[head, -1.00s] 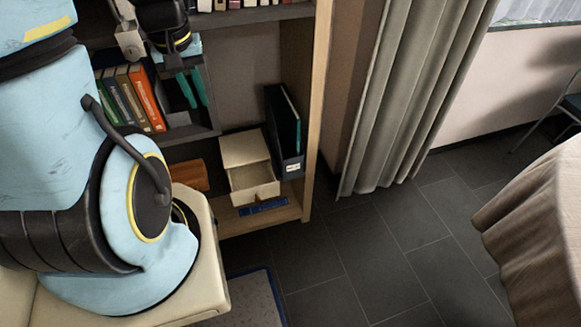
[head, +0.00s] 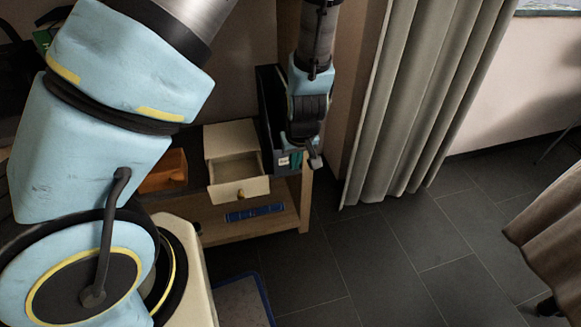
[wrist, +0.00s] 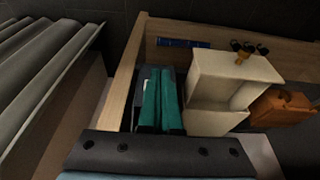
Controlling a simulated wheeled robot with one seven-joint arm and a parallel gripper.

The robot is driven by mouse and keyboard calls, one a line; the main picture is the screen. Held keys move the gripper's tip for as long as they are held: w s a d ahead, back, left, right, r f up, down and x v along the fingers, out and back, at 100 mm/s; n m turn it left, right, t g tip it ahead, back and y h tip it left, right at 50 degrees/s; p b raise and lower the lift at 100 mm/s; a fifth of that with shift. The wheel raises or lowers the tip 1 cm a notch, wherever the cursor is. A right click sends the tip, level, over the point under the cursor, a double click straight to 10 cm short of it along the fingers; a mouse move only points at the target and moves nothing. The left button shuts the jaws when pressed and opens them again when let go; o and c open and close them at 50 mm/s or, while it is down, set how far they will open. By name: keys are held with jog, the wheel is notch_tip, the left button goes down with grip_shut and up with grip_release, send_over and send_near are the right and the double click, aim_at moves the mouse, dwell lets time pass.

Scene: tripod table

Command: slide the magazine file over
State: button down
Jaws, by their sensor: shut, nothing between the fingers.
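The magazine file (head: 268,100) is a dark, upright, narrow box with a pale label low on its front.
The cream drawer box (head: 230,140) has its drawer pulled out, left of the file. An orange-brown box (head: 165,170) is further left. A blue flat item (head: 255,213) lies on the bottom board.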

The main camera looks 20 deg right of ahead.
aim_at(288, 167)
jog(key=shift+w+d+f+b, duration=0.1)
jog(key=shift+w+f+b, duration=0.3)
jog(key=shift+w+f, duration=0.85)
jog(key=shift+w+d+f+b, duration=0.15)
jog(key=shift+w+f+b, duration=0.2)
jog(key=shift+w+f, duration=0.9)
jog(key=shift+w+d+f+b, duration=0.1)
jog(key=shift+w+f+b, duration=0.5)
jog(key=shift+f, duration=1.15)
jog(key=shift+w, duration=0.2)
